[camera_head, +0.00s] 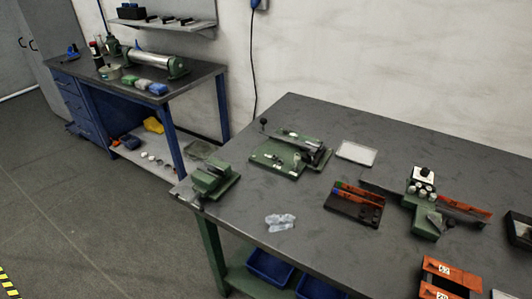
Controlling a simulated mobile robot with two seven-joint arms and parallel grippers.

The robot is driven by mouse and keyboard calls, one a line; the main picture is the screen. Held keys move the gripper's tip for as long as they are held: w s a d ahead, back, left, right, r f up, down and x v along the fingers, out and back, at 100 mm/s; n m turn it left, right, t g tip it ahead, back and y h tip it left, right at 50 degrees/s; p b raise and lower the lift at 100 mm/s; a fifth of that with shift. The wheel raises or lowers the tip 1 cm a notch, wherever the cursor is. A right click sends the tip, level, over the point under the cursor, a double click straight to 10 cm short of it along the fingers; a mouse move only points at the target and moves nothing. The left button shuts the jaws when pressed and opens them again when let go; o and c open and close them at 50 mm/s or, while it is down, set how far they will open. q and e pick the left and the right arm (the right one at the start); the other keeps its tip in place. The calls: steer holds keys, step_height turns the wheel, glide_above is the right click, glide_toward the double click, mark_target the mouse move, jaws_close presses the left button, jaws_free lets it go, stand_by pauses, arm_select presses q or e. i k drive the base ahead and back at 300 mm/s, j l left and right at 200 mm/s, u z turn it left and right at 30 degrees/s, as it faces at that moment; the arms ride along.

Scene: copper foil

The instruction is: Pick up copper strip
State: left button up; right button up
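Neither of my grippers shows in the head view. No piece is clear enough to be named the copper strip for certain. A long orange-red strip (465,208) lies at the right side of a green fixture (425,215) on the near table. A dark tray (368,216) left of that fixture holds orange-red and blue pieces along its back. An orange holder (452,277) with numbered labels stands at the table's front right.
The grey table (320,240) also bears a green press (290,152), a green vise (210,180) at its left corner, a pale flat plate (357,153) and a crumpled clear bag (280,222). A blue workbench (140,90) stands behind left. Floor at left is open.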

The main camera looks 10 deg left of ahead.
mark_target(464, 206)
steer(key=z, duration=1.3)
